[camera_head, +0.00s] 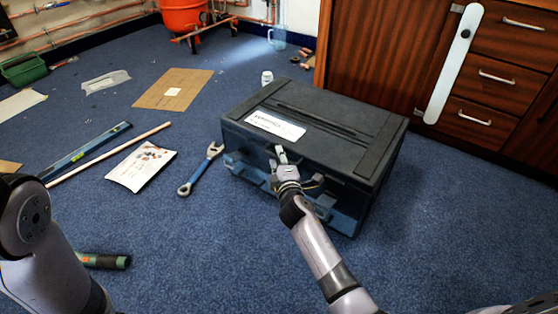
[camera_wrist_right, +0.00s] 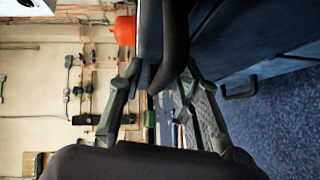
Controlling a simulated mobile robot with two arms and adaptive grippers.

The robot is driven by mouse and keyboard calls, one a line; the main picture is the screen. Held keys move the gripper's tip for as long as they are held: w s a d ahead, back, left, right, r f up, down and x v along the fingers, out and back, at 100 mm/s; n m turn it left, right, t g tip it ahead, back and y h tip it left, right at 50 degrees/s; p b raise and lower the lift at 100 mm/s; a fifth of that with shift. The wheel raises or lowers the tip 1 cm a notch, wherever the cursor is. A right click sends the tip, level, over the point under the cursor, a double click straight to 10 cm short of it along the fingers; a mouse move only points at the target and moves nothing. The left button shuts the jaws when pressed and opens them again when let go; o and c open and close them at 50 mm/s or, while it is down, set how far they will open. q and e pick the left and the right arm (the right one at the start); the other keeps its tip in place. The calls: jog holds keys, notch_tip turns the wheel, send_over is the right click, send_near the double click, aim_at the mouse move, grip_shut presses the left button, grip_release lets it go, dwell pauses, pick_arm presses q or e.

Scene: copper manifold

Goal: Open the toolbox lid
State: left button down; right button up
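The dark toolbox (camera_head: 350,128) stands on the blue carpet with its black lid (camera_head: 340,112) down and a white label (camera_head: 275,125) on top. My right gripper (camera_head: 283,158) is at the front edge of the lid, near the middle. In the right wrist view, the two fingers of my right gripper (camera_wrist_right: 162,70) are apart, with a dark lip of the toolbox (camera_wrist_right: 173,40) between them. I cannot tell whether they press on it. My left arm shows at lower left; its gripper is out of view.
A blue wrench (camera_head: 200,170) lies left of the toolbox. A white leaflet (camera_head: 141,166), a wooden rod (camera_head: 110,153) and a blue level (camera_head: 88,150) lie farther left. A wooden cabinet (camera_head: 385,50) stands close behind. Carpet right of the toolbox is clear.

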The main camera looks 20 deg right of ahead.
grip_shut()
dwell(0.3)
dwell(0.6)
